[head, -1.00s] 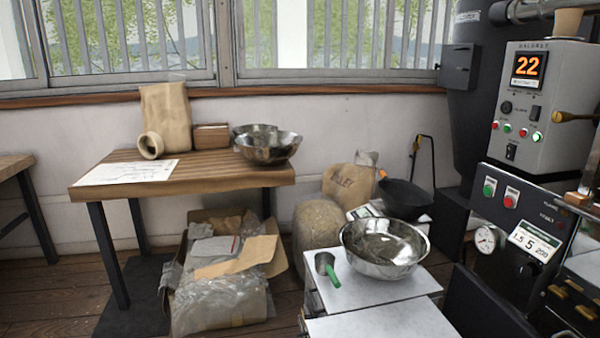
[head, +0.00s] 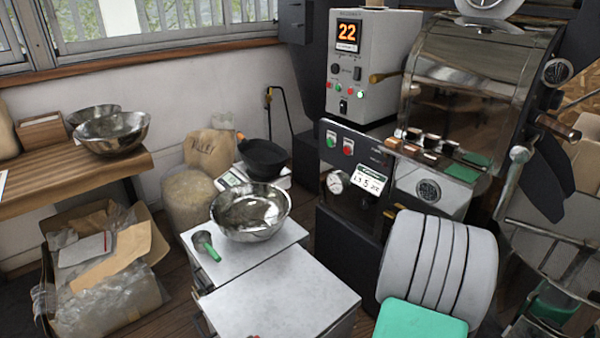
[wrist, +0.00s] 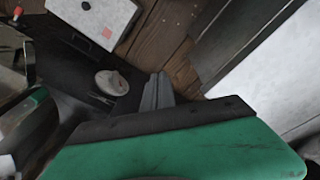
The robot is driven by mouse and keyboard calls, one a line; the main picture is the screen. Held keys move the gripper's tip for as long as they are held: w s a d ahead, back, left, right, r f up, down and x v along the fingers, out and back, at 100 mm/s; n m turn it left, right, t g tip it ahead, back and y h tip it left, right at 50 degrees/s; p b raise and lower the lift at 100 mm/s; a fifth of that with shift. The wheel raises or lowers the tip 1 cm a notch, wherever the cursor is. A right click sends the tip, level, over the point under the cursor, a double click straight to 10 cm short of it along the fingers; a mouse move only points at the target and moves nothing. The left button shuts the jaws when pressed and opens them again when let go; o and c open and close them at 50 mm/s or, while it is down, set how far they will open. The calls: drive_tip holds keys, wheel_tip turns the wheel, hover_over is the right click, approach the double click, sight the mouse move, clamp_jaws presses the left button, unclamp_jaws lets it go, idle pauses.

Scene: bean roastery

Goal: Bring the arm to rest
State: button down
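My gripper's grey fingertips (wrist: 158,90) show in the wrist view, just beyond the dark edge of my green gripper housing. They sit close together with nothing seen between them. Behind them are a dark panel with a round gauge and the wooden floor. In the head view, my arm's ribbed white link and green part stand at the lower right, in front of the roaster. The gripper itself is not seen in the head view.
The roaster (head: 462,75) stands behind my arm. A white-topped cabinet (head: 280,295) is to its left, with a steel bowl (head: 250,228) and a green-handled scoop (head: 206,246). A wooden table (head: 60,180) and a box (head: 150,245) stand further left.

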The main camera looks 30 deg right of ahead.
drive_tip(key=w+a+r+n+p, duration=0.1)
drive_tip(key=w+a+r+p, duration=0.25)
drive_tip(key=a+r, duration=0.4)
drive_tip(key=w+a+r+n+t+p, duration=0.1)
drive_tip(key=w+a+r+p, duration=0.1)
drive_tip(key=a+r+p, duration=0.5)
drive_tip(key=w+a+r+n, duration=0.15)
drive_tip(key=a+r, duration=0.35)
drive_tip(key=r, duration=0.6)
drive_tip(key=s+a+r+n+t+y+p, duration=0.1)
drive_tip(key=s+a+r+n+p, duration=0.1)
drive_tip(key=a+r+p, duration=0.5)
drive_tip(key=s+a+r, duration=0.1)
drive_tip(key=a+r, duration=0.3)
drive_tip(key=a, duration=0.3)
drive_tip(key=shift+s+a, duration=0.25)
drive_tip(key=shift+s, duration=0.05)
drive_tip(key=shift+r+n, duration=0.1)
drive_tip(key=shift+n, duration=0.15)
